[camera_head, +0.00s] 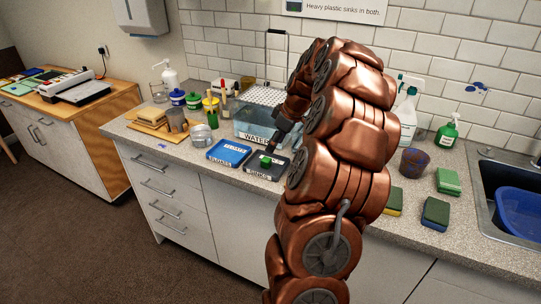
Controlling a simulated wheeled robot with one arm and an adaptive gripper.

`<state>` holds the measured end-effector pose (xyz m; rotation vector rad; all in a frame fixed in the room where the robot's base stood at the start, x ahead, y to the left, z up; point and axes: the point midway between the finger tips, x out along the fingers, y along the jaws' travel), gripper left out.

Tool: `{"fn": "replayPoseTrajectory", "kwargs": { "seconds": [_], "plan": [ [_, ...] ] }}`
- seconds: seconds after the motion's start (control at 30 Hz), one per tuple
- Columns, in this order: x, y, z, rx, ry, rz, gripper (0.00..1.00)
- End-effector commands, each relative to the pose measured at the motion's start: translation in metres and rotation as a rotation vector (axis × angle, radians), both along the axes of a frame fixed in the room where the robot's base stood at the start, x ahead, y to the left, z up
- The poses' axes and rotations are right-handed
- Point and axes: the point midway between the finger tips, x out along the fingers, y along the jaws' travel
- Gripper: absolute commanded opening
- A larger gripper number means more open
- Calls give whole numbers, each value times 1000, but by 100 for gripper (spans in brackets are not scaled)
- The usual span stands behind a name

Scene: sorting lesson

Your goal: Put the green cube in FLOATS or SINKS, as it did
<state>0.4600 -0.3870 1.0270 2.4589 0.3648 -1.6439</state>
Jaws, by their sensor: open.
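The small green cube (265,161) shows at the black SINKS tray (256,172), over its inside; I cannot tell whether it rests on the tray floor. The blue FLOATS tray (229,152) stands just left of it, with no cube seen in it. My gripper (268,153) is open, pointing down right at the cube and partly hidden by my copper-coloured arm. The clear tank labelled WATER (247,131) stands behind the trays.
A glass jar (201,134), a wooden board (151,123) and several lidded pots stand left on the counter. Right of my arm are a dark cup (414,162), sponges (435,213), spray bottles and a sink with a blue basin (519,212). The counter's front edge runs close before the trays.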

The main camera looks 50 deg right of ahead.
Motion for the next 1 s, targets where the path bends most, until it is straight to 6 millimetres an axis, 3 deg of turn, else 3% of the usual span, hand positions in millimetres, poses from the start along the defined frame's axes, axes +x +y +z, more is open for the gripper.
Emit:
{"fn": "replayPoseTrajectory", "kwargs": {
  "seconds": [0.1, 0.3, 0.57, 0.63, 0.77, 0.87, 1.0],
  "plan": [
    [-7, -3, 18, -6, -5, -2, 55],
    [-14, -5, 36, -2, -2, -1, 55],
    [-16, -4, 41, 0, 0, 0, 55],
    [-14, 4, 42, 3, 4, 5, 55],
    [-5, 47, 48, 25, 29, 23, 55],
    [-2, 104, 52, 50, 73, 42, 55],
    [-14, 184, 54, 73, 148, 48, 55]
  ]
}}
